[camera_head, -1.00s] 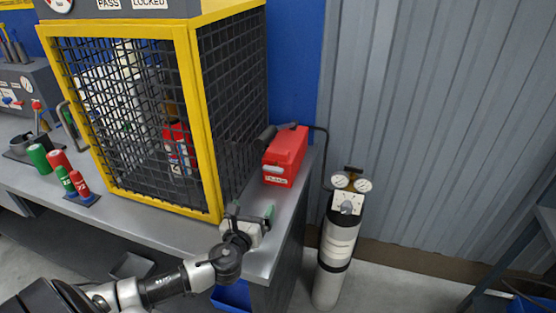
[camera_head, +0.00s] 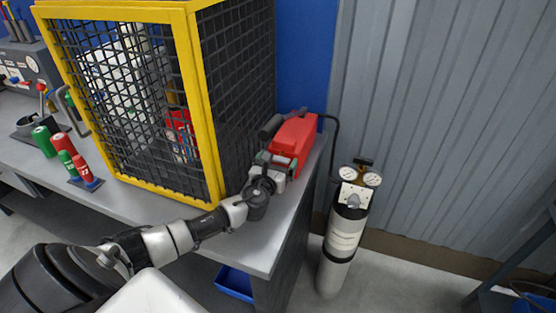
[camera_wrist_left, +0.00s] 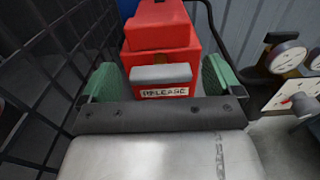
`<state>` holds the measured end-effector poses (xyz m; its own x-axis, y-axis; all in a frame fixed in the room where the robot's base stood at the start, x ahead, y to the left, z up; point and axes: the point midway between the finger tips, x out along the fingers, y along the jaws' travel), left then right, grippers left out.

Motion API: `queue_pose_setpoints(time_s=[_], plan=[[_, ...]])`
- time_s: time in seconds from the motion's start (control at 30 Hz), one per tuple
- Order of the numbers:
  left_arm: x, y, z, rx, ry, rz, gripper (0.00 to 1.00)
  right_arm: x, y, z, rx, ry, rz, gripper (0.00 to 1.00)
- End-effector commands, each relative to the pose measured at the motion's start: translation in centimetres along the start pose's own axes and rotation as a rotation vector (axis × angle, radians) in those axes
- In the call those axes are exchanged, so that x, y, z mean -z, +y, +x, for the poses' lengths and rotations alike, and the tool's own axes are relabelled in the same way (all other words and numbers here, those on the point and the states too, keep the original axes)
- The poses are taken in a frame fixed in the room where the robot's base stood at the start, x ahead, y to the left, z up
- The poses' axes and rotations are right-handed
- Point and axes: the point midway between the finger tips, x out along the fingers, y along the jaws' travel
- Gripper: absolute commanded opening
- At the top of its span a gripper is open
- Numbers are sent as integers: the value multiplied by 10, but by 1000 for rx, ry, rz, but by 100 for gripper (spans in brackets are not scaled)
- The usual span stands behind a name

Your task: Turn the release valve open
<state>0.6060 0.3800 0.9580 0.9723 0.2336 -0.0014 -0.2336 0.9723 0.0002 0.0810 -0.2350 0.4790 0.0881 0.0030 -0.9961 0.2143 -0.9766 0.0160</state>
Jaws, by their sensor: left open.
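The release valve is a red box (camera_head: 295,138) at the back right end of the bench, beside the cage; a white label reading RELEASE shows on its front in the left wrist view (camera_wrist_left: 165,92). A grey bar (camera_wrist_left: 161,74) sticks out just above that label. A dark cylindrical part (camera_head: 270,127) sits at the box's left in the head view. My left gripper (camera_head: 274,164) is open in front of the box. In the left wrist view its green-padded fingers stand on either side of the grey bar, apart from it. My right gripper is not in view.
The yellow-framed mesh cage (camera_head: 205,110) stands close on the left of my gripper. A gas cylinder (camera_head: 342,240) with two gauges stands on the floor to the right, a black hose near it.

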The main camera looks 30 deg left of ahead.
Motion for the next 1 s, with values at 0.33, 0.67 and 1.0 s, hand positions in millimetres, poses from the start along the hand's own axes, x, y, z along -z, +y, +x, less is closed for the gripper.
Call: queue_pose_setpoints(time_s=[0.33, 0.67, 1.0], plan=[[0, 0, 6, 1, 0, 0, 94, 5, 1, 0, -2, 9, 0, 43], [0, 0, 6, 0, 0, 0, 48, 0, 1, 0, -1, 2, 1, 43], [1, 0, 6, 1, -1, -50, 44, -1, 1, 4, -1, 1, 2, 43]])
